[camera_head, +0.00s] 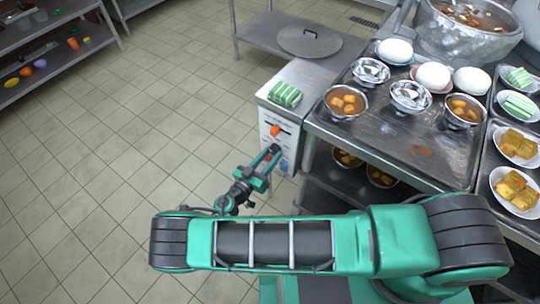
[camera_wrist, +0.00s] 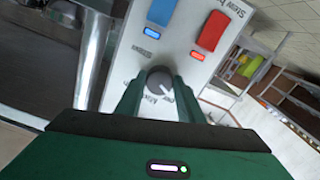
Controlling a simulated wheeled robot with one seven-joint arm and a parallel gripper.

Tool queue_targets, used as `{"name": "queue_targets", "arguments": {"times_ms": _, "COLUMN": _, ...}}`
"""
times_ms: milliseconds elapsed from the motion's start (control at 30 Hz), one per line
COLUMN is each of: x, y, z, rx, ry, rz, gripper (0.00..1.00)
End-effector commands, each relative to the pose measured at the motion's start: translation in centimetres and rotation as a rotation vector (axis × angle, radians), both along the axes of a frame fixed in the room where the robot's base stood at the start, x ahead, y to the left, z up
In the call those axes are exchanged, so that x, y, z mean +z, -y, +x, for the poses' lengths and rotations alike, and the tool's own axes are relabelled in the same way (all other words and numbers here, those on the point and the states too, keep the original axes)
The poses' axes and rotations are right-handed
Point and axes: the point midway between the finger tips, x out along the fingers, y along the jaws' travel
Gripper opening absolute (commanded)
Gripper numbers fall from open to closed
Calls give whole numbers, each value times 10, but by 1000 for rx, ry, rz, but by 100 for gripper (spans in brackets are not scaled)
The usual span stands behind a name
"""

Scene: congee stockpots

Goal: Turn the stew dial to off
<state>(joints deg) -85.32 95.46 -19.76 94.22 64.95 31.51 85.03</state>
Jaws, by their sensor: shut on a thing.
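A white control panel (camera_head: 279,137) is on the end of the counter unit. It fills the upper middle of the wrist view, turned upside down, with a blue switch (camera_wrist: 161,12) and a red switch (camera_wrist: 212,31). Small lights glow beside the switches. Lettering by the red one appears to begin with "Stew". A round grey dial (camera_wrist: 159,77) sits below them. My gripper (camera_head: 271,155) is at the panel, its fingers on both sides of the dial and shut on it. The dial's pointer position and small lettering are not clear. The dial is hidden in the head view.
Green-striped pieces (camera_head: 285,95) lie on top of the unit. A lid (camera_head: 309,41) rests on a table behind. Open tiled floor (camera_head: 130,120) lies to the left.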

Motion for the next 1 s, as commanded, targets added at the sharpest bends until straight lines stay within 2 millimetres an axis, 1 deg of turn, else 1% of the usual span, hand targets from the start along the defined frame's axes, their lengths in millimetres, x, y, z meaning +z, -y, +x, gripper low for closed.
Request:
{"name": "queue_targets", "arguments": {"times_ms": 33, "x": 0, "y": -2, "z": 0, "rx": 5, "ry": -24, "rz": -27, "gripper": 12}}
{"name": "queue_targets", "arguments": {"times_ms": 300, "x": 0, "y": -2, "z": 1, "rx": 6, "ry": -161, "rz": -204, "gripper": 12}}
{"name": "queue_targets", "arguments": {"times_ms": 500, "x": 1, "y": -2, "z": 1, "rx": 7, "ry": -242, "rz": -306, "gripper": 12}}
{"name": "queue_targets", "arguments": {"times_ms": 733, "x": 1, "y": -3, "z": 1, "rx": 8, "ry": -297, "rz": -378, "gripper": 12}}
{"name": "queue_targets", "arguments": {"times_ms": 1000, "x": 1, "y": -3, "z": 1, "rx": 9, "ry": -319, "rz": -406, "gripper": 12}}
